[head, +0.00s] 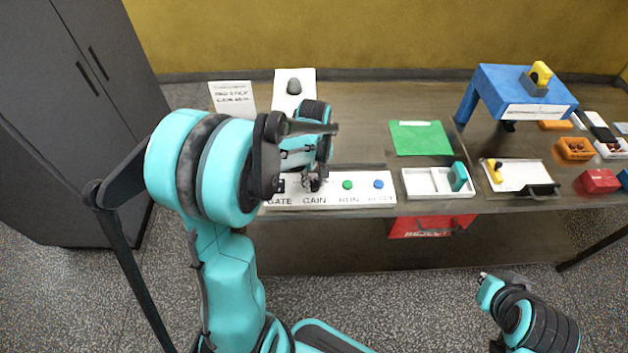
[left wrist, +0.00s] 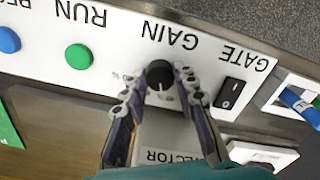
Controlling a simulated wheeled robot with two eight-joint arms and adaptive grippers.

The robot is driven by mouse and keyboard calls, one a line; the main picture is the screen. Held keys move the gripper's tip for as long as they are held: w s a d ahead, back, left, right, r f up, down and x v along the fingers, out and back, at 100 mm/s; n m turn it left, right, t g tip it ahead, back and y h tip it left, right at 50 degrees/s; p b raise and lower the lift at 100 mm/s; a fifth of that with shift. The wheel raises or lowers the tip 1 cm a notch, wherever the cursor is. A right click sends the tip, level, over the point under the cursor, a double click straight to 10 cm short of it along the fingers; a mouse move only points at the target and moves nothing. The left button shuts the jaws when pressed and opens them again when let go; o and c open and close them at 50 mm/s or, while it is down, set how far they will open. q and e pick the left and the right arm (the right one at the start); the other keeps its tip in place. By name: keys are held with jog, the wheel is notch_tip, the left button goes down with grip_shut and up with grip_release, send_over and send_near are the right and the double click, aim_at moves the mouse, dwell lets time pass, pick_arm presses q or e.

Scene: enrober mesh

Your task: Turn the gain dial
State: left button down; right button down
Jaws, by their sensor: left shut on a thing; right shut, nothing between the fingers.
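The gain dial (left wrist: 159,74) is a round black knob with a white pointer line, on a white panel (left wrist: 125,22) marked GAIN in the left wrist view. My left gripper (left wrist: 160,88) has its fingers on either side of the dial, shut on it. In the head view my left gripper (head: 315,183) is at the GAIN part of the panel (head: 350,201), and my arm hides most of the dial. My right gripper (head: 484,278) is shut and empty, low at the right, in front of the bench and away from the panel.
A black GATE rocker switch (left wrist: 230,93) sits beside the dial. A green RUN button (head: 347,185) and a blue button (head: 378,184) are on its other side. A white tray (head: 412,190), a green mat (head: 420,138) and a blue stand (head: 500,85) lie further right on the bench.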

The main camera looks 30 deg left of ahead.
aim_at(314, 184)
pick_arm(q)
jog(key=c, duration=1.2)
grip_release()
jog(key=shift+r, duration=0.1)
notch_tip(314, 184, up, 12)
jog(key=shift+f, duration=0.1)
jog(key=s+d+m+t, duration=0.2)
jog(key=s+d+m, duration=0.1)
jog(key=m, duration=0.1)
jog(key=s+d+f+m+t, duration=0.1)
jog(key=s+d+m+t, duration=0.1)
jog(key=s+d+m, duration=0.2)
jog(key=s+d+f+m+t+b, duration=0.1)
jog(key=s+d+m+t, duration=0.2)
jog(key=s, duration=0.1)
jog(key=shift+s+d+m, duration=0.25)
jog(key=shift+d+m, duration=0.15)
